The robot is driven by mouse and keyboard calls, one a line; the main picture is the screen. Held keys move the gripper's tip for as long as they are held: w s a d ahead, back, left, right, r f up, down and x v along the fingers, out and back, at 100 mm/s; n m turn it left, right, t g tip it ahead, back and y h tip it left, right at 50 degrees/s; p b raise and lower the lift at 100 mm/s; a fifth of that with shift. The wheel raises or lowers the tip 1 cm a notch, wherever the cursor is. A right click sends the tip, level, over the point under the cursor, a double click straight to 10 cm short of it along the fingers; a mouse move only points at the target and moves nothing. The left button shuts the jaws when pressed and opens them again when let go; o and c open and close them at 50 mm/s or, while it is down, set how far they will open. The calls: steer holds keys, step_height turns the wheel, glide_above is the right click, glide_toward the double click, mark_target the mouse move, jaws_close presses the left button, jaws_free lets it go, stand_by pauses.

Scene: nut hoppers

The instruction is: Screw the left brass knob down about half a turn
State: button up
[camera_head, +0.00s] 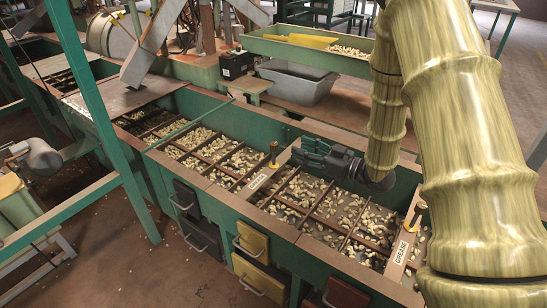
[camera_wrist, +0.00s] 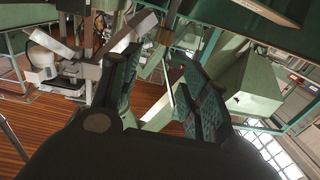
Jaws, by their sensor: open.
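The left brass knob (camera_head: 274,153) stands upright at the far end of a divider plank across the nut hopper, in the head view. My gripper (camera_head: 298,151) is just right of it, its fingers pointing left toward the knob, and looks apart from it. In the wrist view the two dark padded fingers (camera_wrist: 160,95) are spread with a clear gap and nothing held. I cannot make out the knob for certain in that view. A second brass knob (camera_head: 420,207) stands on the right plank, marked GREASE.
The green hopper (camera_head: 225,196) has wooden dividers and scattered nuts below my gripper. A label plate (camera_head: 257,183) lies on the left plank. A grey tub (camera_head: 297,82) and a black box (camera_head: 236,65) stand behind. A green post (camera_head: 98,110) rises at left.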

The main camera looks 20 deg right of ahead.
mark_target(273, 143)
steer(key=shift+w+a+f+b, duration=0.1)
steer(key=shift+f+b, duration=0.4)
steer(key=shift+f, duration=0.3)
steer(key=b+x, duration=0.3)
steer(key=x, duration=0.6)
steer(key=shift+b, duration=0.3)
steer(key=shift+x, duration=0.8)
steer(key=shift+r, duration=0.1)
jaws_close()
